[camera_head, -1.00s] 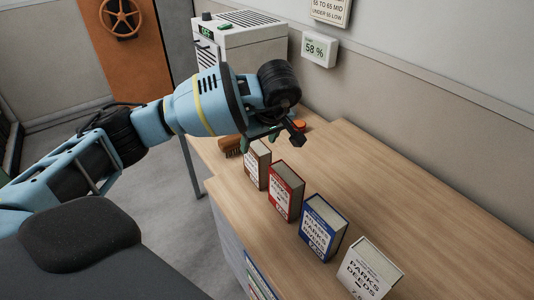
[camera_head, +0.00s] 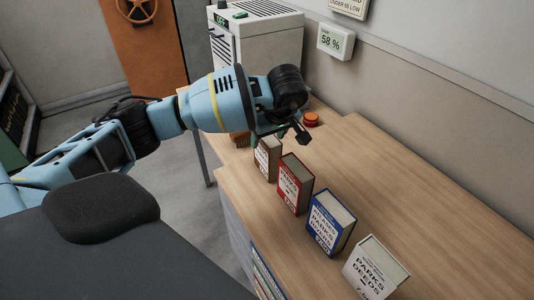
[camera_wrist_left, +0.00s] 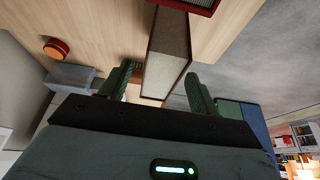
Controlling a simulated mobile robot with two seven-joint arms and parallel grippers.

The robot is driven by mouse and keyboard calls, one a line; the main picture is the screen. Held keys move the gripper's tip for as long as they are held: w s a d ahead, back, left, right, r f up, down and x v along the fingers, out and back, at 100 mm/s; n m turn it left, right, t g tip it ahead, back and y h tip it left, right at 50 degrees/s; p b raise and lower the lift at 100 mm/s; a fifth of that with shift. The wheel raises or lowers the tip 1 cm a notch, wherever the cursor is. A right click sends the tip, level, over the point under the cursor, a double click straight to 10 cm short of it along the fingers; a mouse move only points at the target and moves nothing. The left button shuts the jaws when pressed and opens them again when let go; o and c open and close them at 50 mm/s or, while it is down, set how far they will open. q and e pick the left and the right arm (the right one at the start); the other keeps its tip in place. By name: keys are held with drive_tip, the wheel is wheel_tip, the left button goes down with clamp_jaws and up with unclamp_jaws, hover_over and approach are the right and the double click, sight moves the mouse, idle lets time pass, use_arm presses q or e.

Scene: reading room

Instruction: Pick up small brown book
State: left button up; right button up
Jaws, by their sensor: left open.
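The small brown book (camera_head: 267,160) stands upright at the far end of a row of books on the wooden table. Its upper part is partly hidden behind my left gripper (camera_head: 279,136) in the head view. My left gripper is open and empty, just above and close to this book. In the left wrist view the brown book (camera_wrist_left: 168,58) reaches in between the two green fingers of my left gripper (camera_wrist_left: 158,88). I cannot tell whether either finger touches it. My right gripper is not in view.
Red (camera_head: 295,184), blue (camera_head: 331,222) and white (camera_head: 374,268) books stand nearer along the table (camera_head: 420,205). A red button (camera_head: 311,119) and a brown brush (camera_head: 241,140) lie beyond. A white machine (camera_head: 262,40) stands behind. The table's right side is clear.

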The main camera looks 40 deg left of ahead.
use_arm(q)
drive_tip(key=x, duration=0.3)
drive_tip(key=shift+w+a, duration=0.1)
drive_tip(key=shift+a, duration=0.1)
drive_tip(key=shift+f, duration=0.25)
idle(0.5)
drive_tip(key=c, duration=1.2)
